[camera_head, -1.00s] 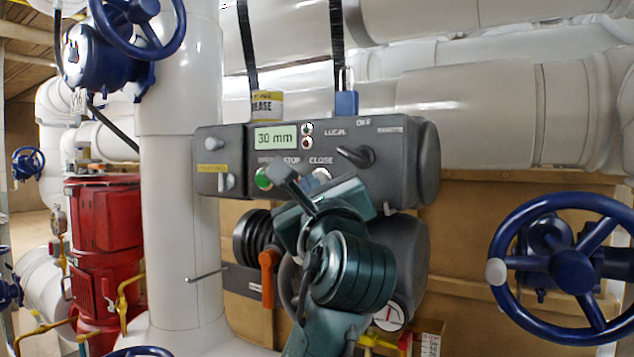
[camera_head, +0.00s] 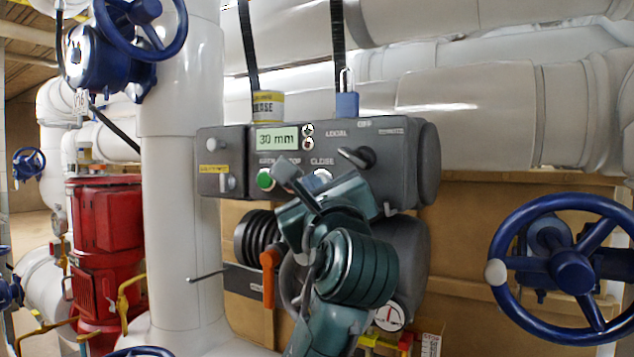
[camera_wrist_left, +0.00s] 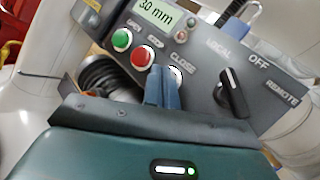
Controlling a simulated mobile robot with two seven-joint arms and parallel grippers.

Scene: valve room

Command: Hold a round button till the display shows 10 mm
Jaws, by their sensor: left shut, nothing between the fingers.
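The grey control box (camera_head: 215,143) carries a display (camera_head: 277,138) that reads 30 mm; the same display (camera_wrist_left: 157,12) shows in the left wrist view. Below it are a green button (camera_wrist_left: 121,38) marked OPEN, a red button (camera_wrist_left: 142,57) marked STOP and a white button (camera_wrist_left: 177,73) under CLOSE. My left gripper (camera_head: 287,171) is shut and empty in front of this row. In the left wrist view its blue fingertips (camera_wrist_left: 163,76) partly cover the white button; I cannot tell whether they touch it. In the head view the gripper hides the red button.
A black selector knob (camera_head: 358,157) sits right of the buttons, and a blue padlock (camera_head: 346,103) is above the box. A large blue handwheel (camera_head: 572,270) stands at the right. An orange lever (camera_head: 268,278) is below the box. A white vertical pipe (camera_head: 180,220) is at the left.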

